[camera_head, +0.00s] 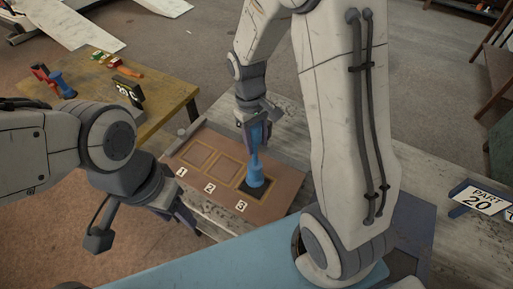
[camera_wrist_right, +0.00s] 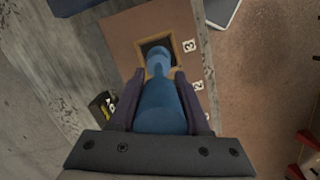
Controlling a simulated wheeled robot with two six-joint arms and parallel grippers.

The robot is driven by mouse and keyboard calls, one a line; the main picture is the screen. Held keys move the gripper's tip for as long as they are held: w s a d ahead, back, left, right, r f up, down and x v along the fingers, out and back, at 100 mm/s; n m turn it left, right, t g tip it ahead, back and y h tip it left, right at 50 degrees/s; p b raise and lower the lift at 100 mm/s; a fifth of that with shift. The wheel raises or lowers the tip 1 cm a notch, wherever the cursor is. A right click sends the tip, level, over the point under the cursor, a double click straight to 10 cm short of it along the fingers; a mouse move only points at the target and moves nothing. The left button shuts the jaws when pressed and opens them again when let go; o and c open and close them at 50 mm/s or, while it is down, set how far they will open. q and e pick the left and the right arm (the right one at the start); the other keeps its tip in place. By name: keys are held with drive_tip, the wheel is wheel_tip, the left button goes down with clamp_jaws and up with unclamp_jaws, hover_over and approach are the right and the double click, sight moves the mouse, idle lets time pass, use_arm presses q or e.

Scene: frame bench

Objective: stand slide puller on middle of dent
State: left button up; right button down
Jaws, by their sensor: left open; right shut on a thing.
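A blue slide puller (camera_head: 256,172) is upright over the dark patch (camera_head: 245,190) in framed square 3 of the brown panel (camera_head: 275,205). My right gripper (camera_head: 256,135) is shut on its upper part. In the right wrist view the puller (camera_wrist_right: 160,95) runs from between the fingers of the right gripper (camera_wrist_right: 160,95) to the dark framed square (camera_wrist_right: 147,47). Its foot covers part of the patch; whether it touches cannot be told. My left gripper (camera_head: 135,220) is open and empty, left of the panel.
Framed squares 1 (camera_head: 198,156) and 2 (camera_head: 222,168) lie left of square 3. A "PART 20" sign (camera_head: 480,199) is at the right.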

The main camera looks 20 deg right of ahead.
sight(256, 151)
wheel_tip(256, 151, down, 3)
drive_tip(key=shift+f+p, duration=0.1)
drive_tip(key=shift+p, duration=0.4)
drive_tip(key=shift+f, duration=0.35)
drive_tip(key=shift+f, duration=0.2)
drive_tip(key=shift+c, duration=1.8)
unclamp_jaws()
